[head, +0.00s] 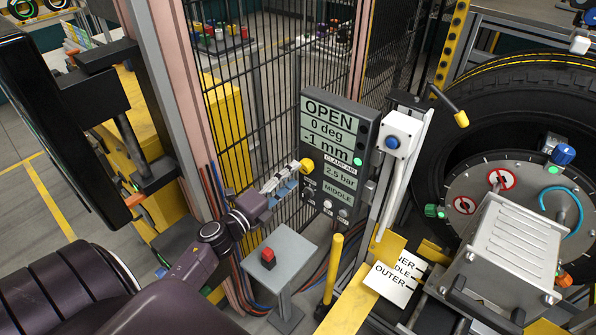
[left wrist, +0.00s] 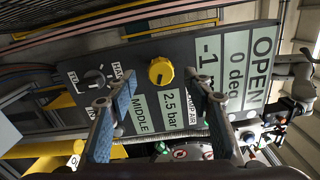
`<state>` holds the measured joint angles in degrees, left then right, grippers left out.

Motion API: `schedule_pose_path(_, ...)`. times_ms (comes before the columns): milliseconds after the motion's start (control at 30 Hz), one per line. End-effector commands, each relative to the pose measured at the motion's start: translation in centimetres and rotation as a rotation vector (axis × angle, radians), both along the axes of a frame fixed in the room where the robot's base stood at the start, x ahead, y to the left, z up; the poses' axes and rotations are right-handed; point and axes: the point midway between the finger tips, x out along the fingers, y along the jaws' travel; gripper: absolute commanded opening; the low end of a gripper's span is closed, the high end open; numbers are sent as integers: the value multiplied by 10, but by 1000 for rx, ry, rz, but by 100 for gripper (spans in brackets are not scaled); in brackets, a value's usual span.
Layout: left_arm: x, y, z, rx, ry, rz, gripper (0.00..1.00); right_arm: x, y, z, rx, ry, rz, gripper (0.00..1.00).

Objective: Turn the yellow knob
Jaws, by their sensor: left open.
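The yellow knob (head: 307,165) sits on the left edge of a dark control panel (head: 316,118), beside the pressure readout. The panel reads OPEN, 0 deg, -1 mm, 2.5 bar and MIDDLE. My left gripper (head: 285,180) is open and empty, just left of the knob in the head view, with its fingers pointing at the panel. In the left wrist view the knob (left wrist: 160,71) shows between the two blue-padded fingers, slightly beyond their tips and apparently untouched. My right gripper is out of view.
A smaller black selector (left wrist: 94,78) is on the same panel near one finger. A grey pedestal with a red button (head: 268,256) stands below my left arm. A wire fence (head: 270,90) is behind the panel. A large tyre (head: 500,100) in its clamp machine stands right.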

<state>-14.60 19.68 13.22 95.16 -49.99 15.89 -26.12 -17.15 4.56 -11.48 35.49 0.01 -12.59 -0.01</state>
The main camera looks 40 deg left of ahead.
Motion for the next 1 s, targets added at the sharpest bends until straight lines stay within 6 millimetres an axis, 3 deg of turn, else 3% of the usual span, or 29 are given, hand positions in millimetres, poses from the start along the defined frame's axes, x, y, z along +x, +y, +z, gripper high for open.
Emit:
schedule_pose_path(200, -43, 3, -1, -2, 3, 0, 47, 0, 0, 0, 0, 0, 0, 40)
schedule_pose_path(400, -69, 5, 0, -1, 1, 0, 47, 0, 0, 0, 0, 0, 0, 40)
schedule_pose_path(1000, -78, 6, 0, -1, 0, 0, 47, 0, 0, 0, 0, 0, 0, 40)
